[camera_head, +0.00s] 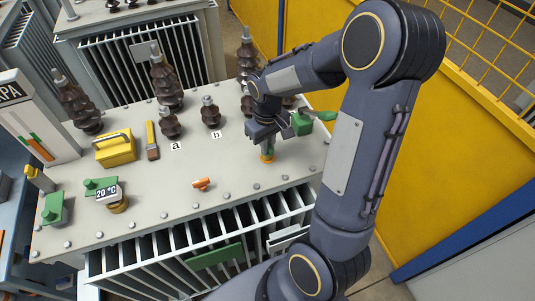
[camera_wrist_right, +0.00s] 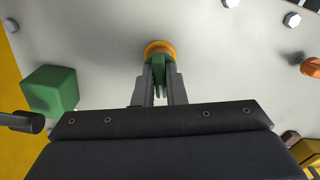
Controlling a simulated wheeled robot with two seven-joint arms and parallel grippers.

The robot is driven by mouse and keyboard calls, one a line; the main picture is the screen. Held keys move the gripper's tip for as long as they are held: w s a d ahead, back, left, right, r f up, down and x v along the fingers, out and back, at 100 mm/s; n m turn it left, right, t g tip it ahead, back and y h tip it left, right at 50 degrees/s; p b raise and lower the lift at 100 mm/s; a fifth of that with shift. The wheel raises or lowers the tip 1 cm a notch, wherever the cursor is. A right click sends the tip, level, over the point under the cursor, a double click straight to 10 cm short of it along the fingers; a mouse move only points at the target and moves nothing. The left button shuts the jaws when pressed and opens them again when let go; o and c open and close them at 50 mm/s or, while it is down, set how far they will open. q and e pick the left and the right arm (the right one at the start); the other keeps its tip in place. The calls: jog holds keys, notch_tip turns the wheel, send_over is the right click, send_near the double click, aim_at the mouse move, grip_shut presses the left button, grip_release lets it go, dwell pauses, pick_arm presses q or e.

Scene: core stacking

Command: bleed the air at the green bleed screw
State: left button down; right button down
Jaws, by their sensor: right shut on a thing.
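The green bleed screw (camera_head: 267,151) stands at the right part of the grey transformer lid (camera_head: 235,180), in an orange-yellow collar (camera_head: 267,160). My right gripper (camera_head: 266,143) points down over it from above. In the right wrist view the two fingers (camera_wrist_right: 158,88) are shut on the green screw (camera_wrist_right: 157,66), with the orange collar (camera_wrist_right: 159,47) just beyond the fingertips. The fingers hide part of the screw. My left gripper does not show.
A green block (camera_head: 301,124) stands close to the right of my gripper. Dark bushings (camera_head: 211,113) stand behind. An orange piece (camera_head: 202,183), a yellow box (camera_head: 116,150), a brush (camera_head: 152,141) and a temperature gauge (camera_head: 108,193) are to the left. Bolts line the lid edge.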

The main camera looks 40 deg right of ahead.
jog(key=m, duration=0.2)
jog(key=shift+m, duration=0.4)
jog(key=c, duration=1.4)
grip_release()
